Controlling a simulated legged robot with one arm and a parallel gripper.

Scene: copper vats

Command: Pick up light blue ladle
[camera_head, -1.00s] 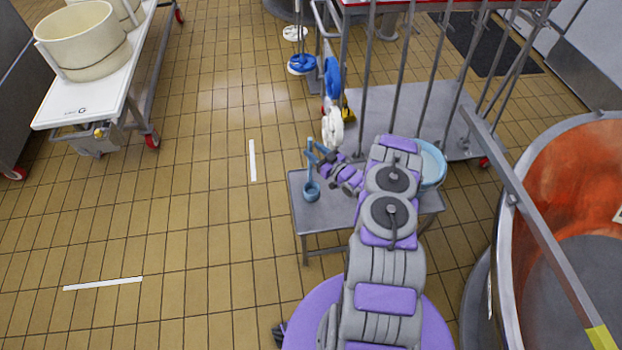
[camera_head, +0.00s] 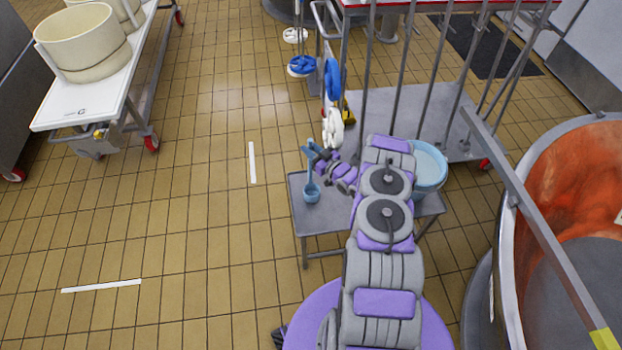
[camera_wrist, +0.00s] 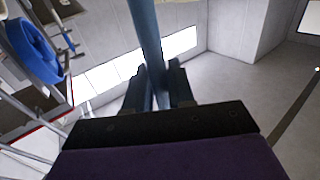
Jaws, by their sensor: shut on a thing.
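The light blue ladle (camera_head: 311,193) is upright at the left end of a small grey metal table (camera_head: 330,222), its cup low and its handle rising to my gripper. I cannot tell whether the cup touches the tabletop. My gripper (camera_head: 314,154) is shut on the ladle's handle near its upper part. In the wrist view the blue handle (camera_wrist: 148,45) runs up between the two dark fingers (camera_wrist: 158,88). The ladle's cup is out of sight there.
A light blue bucket (camera_head: 430,165) stands on the table's right side, partly behind my arm. Metal rails (camera_head: 400,70) with hanging blue and white tools (camera_head: 333,80) rise behind. A large copper vat (camera_head: 560,190) is at right. The tiled floor at left is open.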

